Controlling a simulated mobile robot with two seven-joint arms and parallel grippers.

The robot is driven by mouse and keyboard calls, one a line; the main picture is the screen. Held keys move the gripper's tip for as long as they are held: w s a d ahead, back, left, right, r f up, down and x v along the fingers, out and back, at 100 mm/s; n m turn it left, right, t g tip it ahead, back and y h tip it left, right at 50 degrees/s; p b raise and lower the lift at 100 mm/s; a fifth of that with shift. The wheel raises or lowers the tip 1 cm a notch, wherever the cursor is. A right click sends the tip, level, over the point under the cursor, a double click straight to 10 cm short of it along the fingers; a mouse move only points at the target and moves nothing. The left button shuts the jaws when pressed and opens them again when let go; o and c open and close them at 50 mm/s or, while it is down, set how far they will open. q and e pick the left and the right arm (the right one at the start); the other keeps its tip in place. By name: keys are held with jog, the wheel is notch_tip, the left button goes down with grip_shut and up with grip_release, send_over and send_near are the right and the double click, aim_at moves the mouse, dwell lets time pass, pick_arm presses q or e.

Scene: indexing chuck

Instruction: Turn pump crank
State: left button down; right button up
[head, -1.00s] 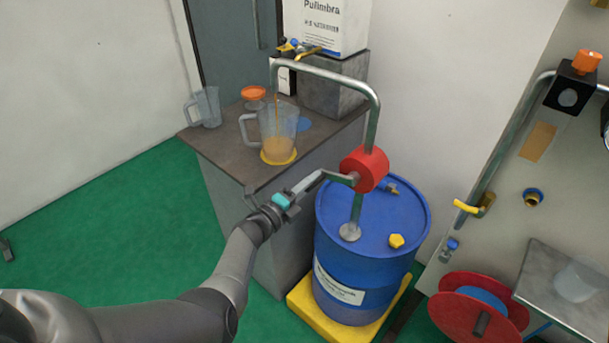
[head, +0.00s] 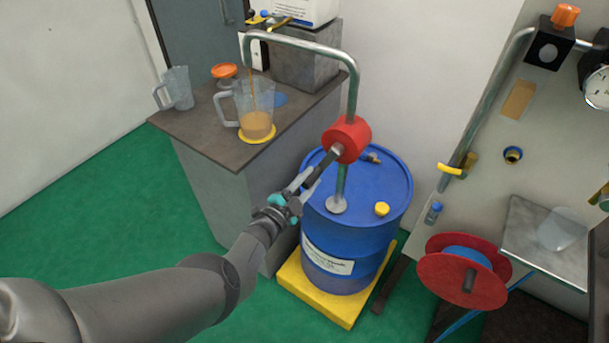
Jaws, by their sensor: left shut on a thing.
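The red pump body (head: 346,138) sits on a steel pipe rising from the blue drum (head: 357,224). Its dark crank (head: 322,170) points down and left from the pump. My left gripper (head: 309,180) is shut on the crank, in front of the drum's upper left edge; its fingers hide the crank's outer part. The bent outlet pipe (head: 310,44) arches left over a clear jug (head: 256,98) with amber liquid in its lower part. A thin amber stream falls from the spout into the jug. My right gripper is not in view.
The jug stands on a yellow disc (head: 258,136) on the grey cabinet (head: 209,133). An empty jug (head: 178,88) stands at the left. The drum rests on a yellow base (head: 322,294). A red reel (head: 463,274) and a panel with pipes are at the right.

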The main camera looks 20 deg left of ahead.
pick_arm(q)
jog(key=shift+s+d+f+n, duration=0.2)
jog(key=shift+d+f+n, duration=0.05)
jog(key=shift+d+n, duration=0.15)
jog(key=c, duration=0.6)
grip_release()
jog(key=shift+a+r, duration=0.1)
jog(key=shift+s+a+p, duration=0.1)
jog(key=shift+s+p, duration=0.2)
jog(key=p+v, duration=0.6)
jog(key=v, duration=0.8)
jog(key=shift+s, duration=0.25)
